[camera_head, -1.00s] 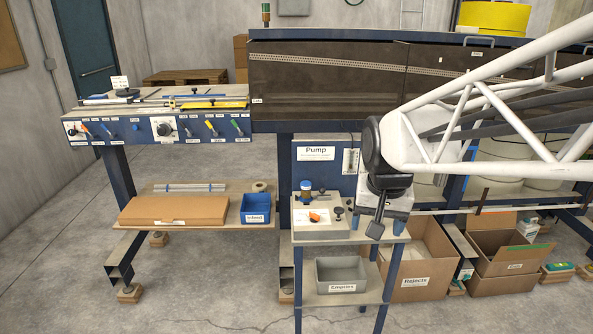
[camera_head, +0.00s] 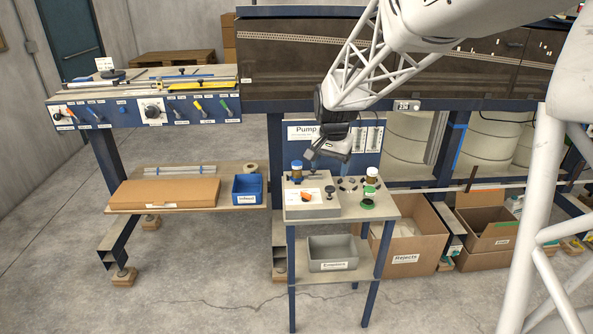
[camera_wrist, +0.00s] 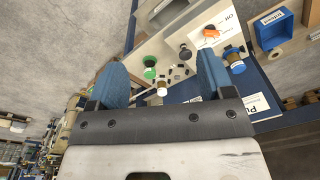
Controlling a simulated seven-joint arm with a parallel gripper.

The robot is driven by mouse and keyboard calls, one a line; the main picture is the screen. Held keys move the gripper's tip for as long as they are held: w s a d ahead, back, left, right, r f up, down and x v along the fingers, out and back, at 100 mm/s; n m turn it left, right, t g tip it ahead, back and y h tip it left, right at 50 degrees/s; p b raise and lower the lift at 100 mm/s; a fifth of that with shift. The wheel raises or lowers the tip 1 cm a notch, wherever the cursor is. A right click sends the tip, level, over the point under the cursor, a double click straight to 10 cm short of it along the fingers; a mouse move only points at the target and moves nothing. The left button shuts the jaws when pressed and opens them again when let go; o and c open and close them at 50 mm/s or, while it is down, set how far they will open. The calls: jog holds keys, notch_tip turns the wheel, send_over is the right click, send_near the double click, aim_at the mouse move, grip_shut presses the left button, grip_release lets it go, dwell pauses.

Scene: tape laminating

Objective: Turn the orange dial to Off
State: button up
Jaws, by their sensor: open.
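The orange dial (camera_head: 306,197) sits on a white plate on top of the grey pump box (camera_head: 312,211), which stands on the small table. It also shows in the wrist view (camera_wrist: 211,32), on a white label near "Off" lettering. Its exact pointing direction is too small to tell. My gripper (camera_wrist: 160,76) is open and empty, its two blue fingers apart. In the head view my gripper (camera_head: 328,152) hangs above and behind the table, apart from the dial. In the wrist view the dial lies beyond the right finger.
The Pump panel (camera_head: 302,132) rises behind. A grey Empties bin (camera_head: 333,254) sits below.

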jog(key=w+a+f+m, duration=0.1)
jog(key=w+a+f, duration=0.1)
jog(key=w+f, duration=0.55)
jog(key=m+g, duration=0.1)
jog(key=m, duration=0.1)
send_over(306, 193)
notch_tip(306, 193, down, 7)
jog(key=shift+w+f, duration=0.1)
jog(key=shift+f, duration=0.05)
jog(key=shift+f, duration=3.9)
jog(key=c, duration=0.9)
